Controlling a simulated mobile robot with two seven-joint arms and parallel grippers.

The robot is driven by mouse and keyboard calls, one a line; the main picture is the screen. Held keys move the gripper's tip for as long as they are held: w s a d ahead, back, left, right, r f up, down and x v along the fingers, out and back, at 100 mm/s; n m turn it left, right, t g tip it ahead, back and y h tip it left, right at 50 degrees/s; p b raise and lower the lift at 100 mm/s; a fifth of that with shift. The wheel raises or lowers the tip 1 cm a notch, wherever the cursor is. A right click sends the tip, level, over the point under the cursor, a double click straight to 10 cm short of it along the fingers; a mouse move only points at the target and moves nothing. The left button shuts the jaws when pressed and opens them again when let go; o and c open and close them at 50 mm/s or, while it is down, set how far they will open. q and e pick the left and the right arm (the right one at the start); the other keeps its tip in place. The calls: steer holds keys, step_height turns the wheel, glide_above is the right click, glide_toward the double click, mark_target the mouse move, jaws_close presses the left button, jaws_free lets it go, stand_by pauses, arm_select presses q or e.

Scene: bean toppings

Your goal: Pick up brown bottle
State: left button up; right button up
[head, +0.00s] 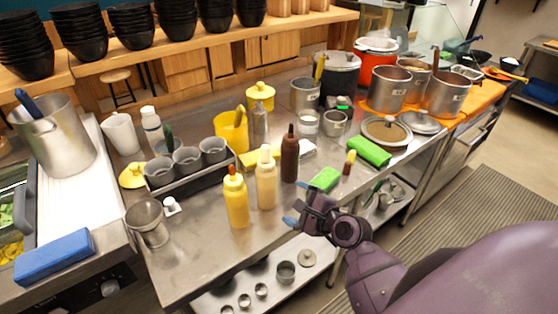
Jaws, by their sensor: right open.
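The brown bottle (290,155) stands upright on the steel table, a dark squeeze bottle with a pointed tip. It is to the right of the cream bottle (266,178) and the yellow bottle (236,198). My right gripper (297,207) is at the table's front edge, below and slightly right of the brown bottle in the picture. Its blue-tipped fingers are apart and empty, clear of the bottle. My left gripper is not in the view.
A green sponge (324,180) lies between the brown bottle and my right arm. A small red-and-yellow bottle (348,163) and another green sponge (369,151) are further right. A grey cup rack (187,165) stands left. Pots (388,90) stand at the back right.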

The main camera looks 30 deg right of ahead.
mark_target(295, 162)
steer(key=w+d+m+t+h, duration=0.1)
steer(key=d+m, duration=0.1)
steer(key=m, duration=0.1)
steer(key=w+d+m+t+h, duration=0.1)
steer(key=d+m, duration=0.1)
steer(key=m, duration=0.2)
steer(key=w+d+r+m+t+h, duration=0.1)
steer(key=w+d+m, duration=0.1)
steer(key=m, duration=0.2)
steer(key=shift+w+d+r, duration=0.1)
steer(key=shift+d, duration=0.15)
steer(key=shift+w+d+m+h, duration=0.35)
steer(key=shift+d+m+h, duration=0.15)
steer(key=shift+m, duration=0.5)
steer(key=w, duration=0.5)
steer(key=shift+w+d, duration=0.15)
steer(key=shift+w+f+b, duration=0.15)
steer(key=shift+w+b, duration=0.05)
steer(key=shift+w, duration=1.1)
steer(key=shift+w+f+b, duration=0.15)
steer(key=shift+w, duration=1.15)
steer(key=c, duration=0.8)
